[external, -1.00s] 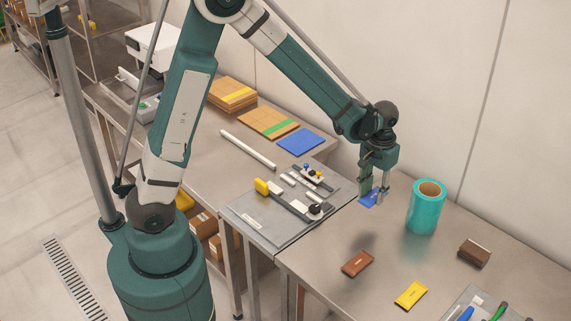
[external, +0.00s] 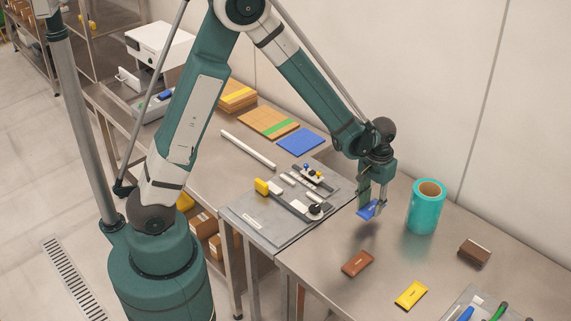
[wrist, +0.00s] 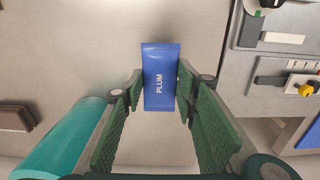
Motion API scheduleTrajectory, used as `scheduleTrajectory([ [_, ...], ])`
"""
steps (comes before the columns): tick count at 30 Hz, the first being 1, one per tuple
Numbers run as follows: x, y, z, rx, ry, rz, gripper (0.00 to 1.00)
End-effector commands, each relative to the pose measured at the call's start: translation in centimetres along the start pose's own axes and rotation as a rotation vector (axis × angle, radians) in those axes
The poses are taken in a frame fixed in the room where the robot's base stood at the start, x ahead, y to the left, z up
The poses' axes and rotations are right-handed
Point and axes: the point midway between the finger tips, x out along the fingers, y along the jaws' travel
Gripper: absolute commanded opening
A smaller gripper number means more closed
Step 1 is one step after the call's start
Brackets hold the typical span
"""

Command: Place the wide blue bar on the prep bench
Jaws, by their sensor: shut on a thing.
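The wide blue bar (wrist: 160,62) is a flat blue packet marked "PLUM" in the wrist view. My gripper (wrist: 160,90) is shut on it, with one green finger against each long side. In the external view the blue bar (external: 367,209) hangs tilted between the fingers of my gripper (external: 370,203). It is low over the steel prep bench (external: 330,246), near the left edge of that bench top. I cannot tell exactly how large the gap under it is.
A teal roll (external: 424,207) stands just right of my gripper. Brown (external: 357,263), yellow (external: 411,295) and dark brown (external: 474,252) bars lie on the bench. A grey fixture plate (external: 262,222) with small parts is to the left. The steel between roll and brown bar is bare.

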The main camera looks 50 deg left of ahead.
Motion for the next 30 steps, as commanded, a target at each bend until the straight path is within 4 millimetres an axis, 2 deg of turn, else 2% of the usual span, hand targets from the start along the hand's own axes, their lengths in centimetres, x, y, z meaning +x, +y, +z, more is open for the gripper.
scheduleTrajectory([
  [3,0.6,0.0,0.0,0.0,0.0,0.0,0.18],
  [16,1.0,0.0,0.0,0.0,0.0,0.0,0.18],
  [25,3.7,0.0,-0.1,0.0,0.0,0.0,0.18],
  [30,4.4,0.0,0.0,0.0,0.0,0.0,0.18],
])
